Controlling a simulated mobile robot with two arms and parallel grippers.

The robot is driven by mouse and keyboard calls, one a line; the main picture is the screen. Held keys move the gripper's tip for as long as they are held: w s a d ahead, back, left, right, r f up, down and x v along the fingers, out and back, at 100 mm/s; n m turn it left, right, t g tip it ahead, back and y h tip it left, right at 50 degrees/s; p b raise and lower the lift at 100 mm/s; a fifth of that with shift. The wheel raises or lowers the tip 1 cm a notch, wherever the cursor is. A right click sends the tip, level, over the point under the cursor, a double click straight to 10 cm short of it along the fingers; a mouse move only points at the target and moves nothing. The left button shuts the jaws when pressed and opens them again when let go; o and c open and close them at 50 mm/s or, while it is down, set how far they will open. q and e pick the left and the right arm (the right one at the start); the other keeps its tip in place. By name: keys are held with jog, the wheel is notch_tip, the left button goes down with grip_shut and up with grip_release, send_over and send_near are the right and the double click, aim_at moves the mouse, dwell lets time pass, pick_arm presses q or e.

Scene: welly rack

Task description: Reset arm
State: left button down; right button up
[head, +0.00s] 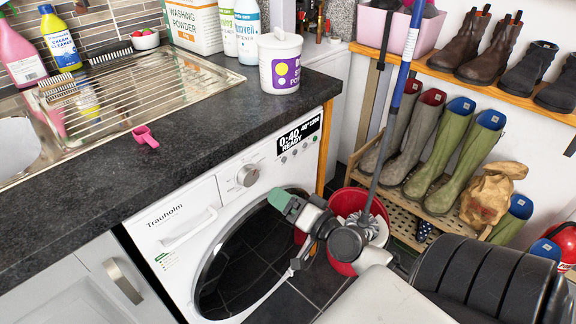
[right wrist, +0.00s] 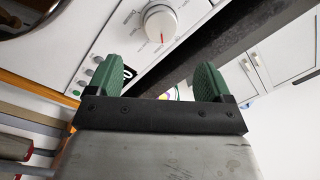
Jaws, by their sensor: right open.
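My right gripper (head: 287,228) is in front of the washing machine (head: 175,222), near the upper right of its round dark door (head: 240,270). In the right wrist view its two green fingertips (right wrist: 160,68) stand wide apart with nothing between them. Beyond them that view shows the machine's white dial (right wrist: 160,22) and the dark worktop edge (right wrist: 245,45), tilted. My right arm comes in from the lower right of the head view. My left gripper is not in view.
A red bucket (head: 342,268) stands just behind my gripper, partly hidden, with a blue-handled mop (head: 402,75) in it. Welly boots (head: 455,155) stand on the rack at right. The worktop (head: 210,120) holds a purple-labelled tub (head: 280,65) and a pink scoop (head: 146,136).

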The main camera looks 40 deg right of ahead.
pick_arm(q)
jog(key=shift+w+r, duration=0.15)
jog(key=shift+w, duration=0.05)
pick_arm(e)
jog(key=shift+s, duration=0.25)
